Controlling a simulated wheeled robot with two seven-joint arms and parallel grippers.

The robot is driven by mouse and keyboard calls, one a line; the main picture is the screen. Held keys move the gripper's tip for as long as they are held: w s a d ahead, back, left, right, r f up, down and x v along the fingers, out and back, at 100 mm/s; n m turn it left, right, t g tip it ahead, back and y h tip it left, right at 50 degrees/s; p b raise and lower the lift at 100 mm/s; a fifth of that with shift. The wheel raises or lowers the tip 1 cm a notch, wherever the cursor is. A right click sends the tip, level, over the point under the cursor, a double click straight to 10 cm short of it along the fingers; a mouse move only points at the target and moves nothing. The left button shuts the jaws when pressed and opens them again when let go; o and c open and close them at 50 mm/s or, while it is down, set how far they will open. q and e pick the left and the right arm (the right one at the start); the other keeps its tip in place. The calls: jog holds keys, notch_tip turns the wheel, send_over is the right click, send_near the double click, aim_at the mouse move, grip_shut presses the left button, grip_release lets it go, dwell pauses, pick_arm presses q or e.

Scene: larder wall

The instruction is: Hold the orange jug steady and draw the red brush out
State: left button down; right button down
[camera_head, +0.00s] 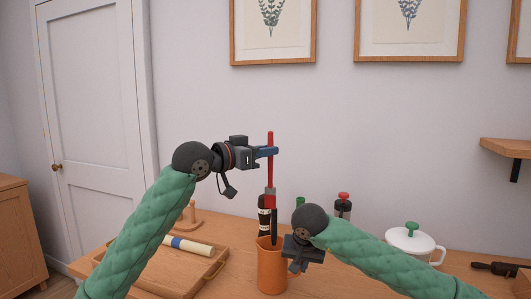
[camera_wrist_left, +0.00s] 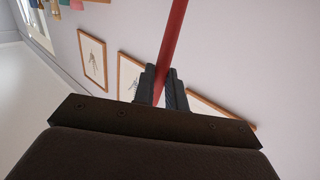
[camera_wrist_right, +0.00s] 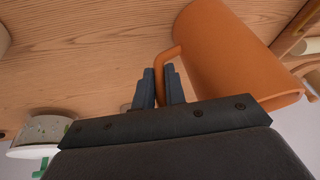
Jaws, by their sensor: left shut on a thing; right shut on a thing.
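The orange jug (camera_head: 272,270) stands upright on the wooden table. My right gripper (camera_head: 297,262) is shut on its handle, at the jug's right side. The right wrist view shows the jug (camera_wrist_right: 222,55) with its handle between the two fingers (camera_wrist_right: 160,88). The red brush (camera_head: 270,172) is upright above the jug, handle up, with its dark lower end at the jug's mouth. I cannot tell whether its tip is still inside. My left gripper (camera_head: 267,152) is shut on the red handle, which also shows between the fingers in the left wrist view (camera_wrist_left: 172,45).
A dark bottle with a pale band (camera_head: 264,218) stands behind the jug or in it; I cannot tell which. A wooden tray (camera_head: 150,284) with a rolling pin (camera_head: 190,246) is at left. A red-topped grinder (camera_head: 343,205) and a white lidded pot (camera_head: 412,243) are at right.

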pick_arm(q)
jog(key=s, duration=1)
jog(key=shift+a, duration=0.3)
pick_arm(e)
jog(key=c, duration=1.4)
grip_release()
jog(key=shift+o, duration=0.2)
